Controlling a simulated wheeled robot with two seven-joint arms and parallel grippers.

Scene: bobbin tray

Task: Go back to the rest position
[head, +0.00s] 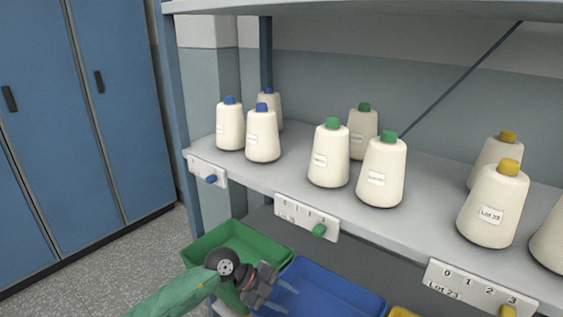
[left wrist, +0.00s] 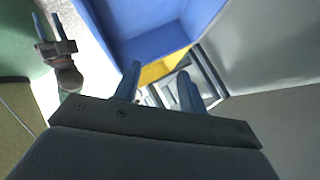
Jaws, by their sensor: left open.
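My left gripper (head: 284,296) is low in the head view, below the shelf edge, over the gap between the green bin (head: 205,246) and the blue bin (head: 345,288). Its fingers are apart with nothing between them. The left wrist view also shows these two empty, parted fingers (left wrist: 160,84), with the blue bin (left wrist: 150,45) beyond them. A dark gripper with two bluish fingers (left wrist: 49,27), seemingly my right one, shows small at the upper left of that view.
Cream bobbins with blue (head: 230,128), green (head: 330,158) and yellow caps (head: 492,210) stand on the grey shelf (head: 285,172). Label plates with coloured knobs (head: 308,215) line its front edge. A yellow bin (head: 402,312) is partly visible. Blue lockers (head: 80,120) stand left; floor (head: 140,265) there is clear.

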